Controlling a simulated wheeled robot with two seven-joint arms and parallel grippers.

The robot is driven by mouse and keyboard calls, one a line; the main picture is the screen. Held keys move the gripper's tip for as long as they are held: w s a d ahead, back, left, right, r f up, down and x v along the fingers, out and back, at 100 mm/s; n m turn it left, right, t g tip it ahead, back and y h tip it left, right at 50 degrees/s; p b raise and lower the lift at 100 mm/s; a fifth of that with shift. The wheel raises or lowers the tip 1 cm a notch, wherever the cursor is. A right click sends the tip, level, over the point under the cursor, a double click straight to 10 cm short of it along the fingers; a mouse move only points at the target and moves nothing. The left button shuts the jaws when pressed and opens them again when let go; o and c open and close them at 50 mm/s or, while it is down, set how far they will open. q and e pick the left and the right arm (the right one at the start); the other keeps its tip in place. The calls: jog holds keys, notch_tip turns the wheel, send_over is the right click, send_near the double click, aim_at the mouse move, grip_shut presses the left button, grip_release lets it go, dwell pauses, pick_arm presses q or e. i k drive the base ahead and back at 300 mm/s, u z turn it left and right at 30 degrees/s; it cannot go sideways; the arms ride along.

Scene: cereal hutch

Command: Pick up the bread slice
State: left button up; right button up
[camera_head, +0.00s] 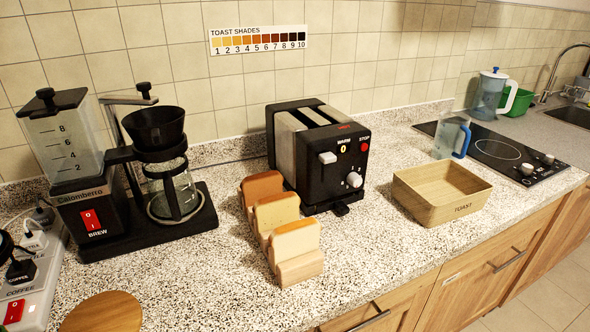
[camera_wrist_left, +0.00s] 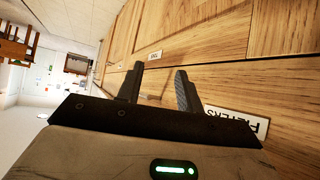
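Several bread slices stand upright in a wooden rack (camera_head: 300,268) on the counter in the head view. The front slice (camera_head: 294,241) is light with a brown crust, the middle slice (camera_head: 275,211) is similar, and the back slice (camera_head: 262,187) looks browner. My left gripper (camera_wrist_left: 160,82) shows only in the left wrist view. Its two dark fingers are apart with nothing between them, and it faces wooden cabinet fronts, away from the bread. My right gripper is in neither view.
A black toaster (camera_head: 335,165) stands just behind and right of the rack. A coffee maker (camera_head: 160,185) stands at the left, with a round wooden piece (camera_head: 102,313) in front.

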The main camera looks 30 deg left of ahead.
aim_at(256, 187)
jog(key=k, duration=0.5)
jog(key=z, duration=1.85)
jog(key=i, duration=1.35)
jog(key=u, duration=3.1)
